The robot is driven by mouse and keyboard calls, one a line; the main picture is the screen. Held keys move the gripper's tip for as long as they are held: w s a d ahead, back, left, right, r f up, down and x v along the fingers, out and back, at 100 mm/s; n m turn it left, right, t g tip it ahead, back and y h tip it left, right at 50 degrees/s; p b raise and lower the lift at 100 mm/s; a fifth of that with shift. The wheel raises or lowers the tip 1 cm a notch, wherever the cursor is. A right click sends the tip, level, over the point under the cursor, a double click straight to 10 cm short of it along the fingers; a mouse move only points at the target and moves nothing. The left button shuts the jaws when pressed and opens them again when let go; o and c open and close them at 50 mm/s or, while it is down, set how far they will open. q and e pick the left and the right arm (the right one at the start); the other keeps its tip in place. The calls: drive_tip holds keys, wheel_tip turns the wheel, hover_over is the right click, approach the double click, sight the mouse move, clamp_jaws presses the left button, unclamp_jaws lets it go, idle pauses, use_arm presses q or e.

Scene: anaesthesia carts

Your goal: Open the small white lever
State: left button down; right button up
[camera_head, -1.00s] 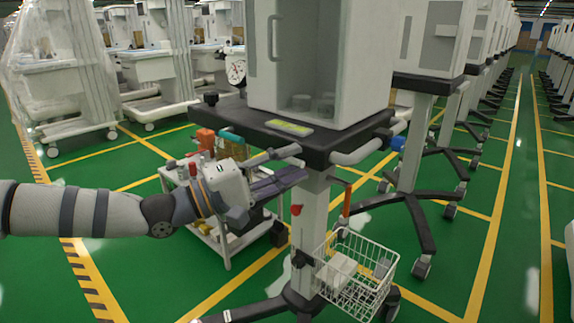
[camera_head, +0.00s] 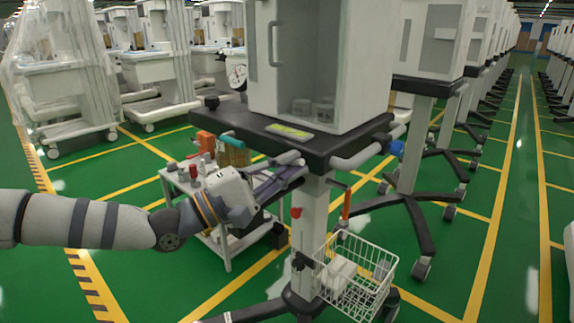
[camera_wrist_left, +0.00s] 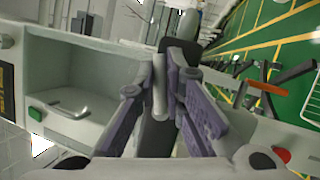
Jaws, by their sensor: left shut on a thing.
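The small white lever (camera_head: 288,157) shows as a short pale bar at the front left edge of the dark cart top (camera_head: 262,128), largely hidden by my gripper. My left gripper (camera_head: 299,169) reaches it from the left. In the left wrist view, its purple-grey fingers (camera_wrist_left: 168,72) are closed on a narrow pale bar (camera_wrist_left: 159,92), which looks like this lever. The far end of the bar is hidden. My right gripper is in neither view.
A white cabinet (camera_head: 340,65) stands on the cart top. A pale handle (camera_head: 358,157) juts out at the right. A wire basket (camera_head: 357,275) hangs on the post below. A small trolley (camera_head: 227,235) with bottles stands behind my gripper.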

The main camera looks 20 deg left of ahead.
sight(277, 149)
use_arm(q)
drive_tip(key=shift+w+a+r+n+t+y+p, duration=0.1)
drive_tip(key=shift+a+r+n+t+y+p, duration=0.3)
drive_tip(key=shift+n+t+y+p, duration=1.8)
drive_tip(key=shift+w+a+r+n+g+y+p, duration=0.2)
drive_tip(key=shift+r+n+y+p, duration=0.3)
drive_tip(key=shift+n, duration=3.55)
drive_tip(key=shift+w+a+r+n+t+y+p, duration=0.1)
drive_tip(key=shift+a+r+n+t+y+p, duration=0.7)
drive_tip(key=shift+n, duration=2.35)
use_arm(e)
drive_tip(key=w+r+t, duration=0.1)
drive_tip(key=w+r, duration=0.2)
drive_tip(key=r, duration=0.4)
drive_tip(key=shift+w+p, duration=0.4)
drive_tip(key=shift+p, duration=0.05)
use_arm(q)
drive_tip(key=shift+d+f+n+y, duration=0.3)
drive_tip(key=shift+d+f+y, duration=0.1)
drive_tip(key=shift+y, duration=0.3)
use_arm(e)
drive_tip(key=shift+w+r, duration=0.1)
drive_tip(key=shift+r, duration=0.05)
use_arm(q)
drive_tip(key=c, duration=1.7)
unclamp_jaws()
drive_tip(key=shift+o, duration=0.2)
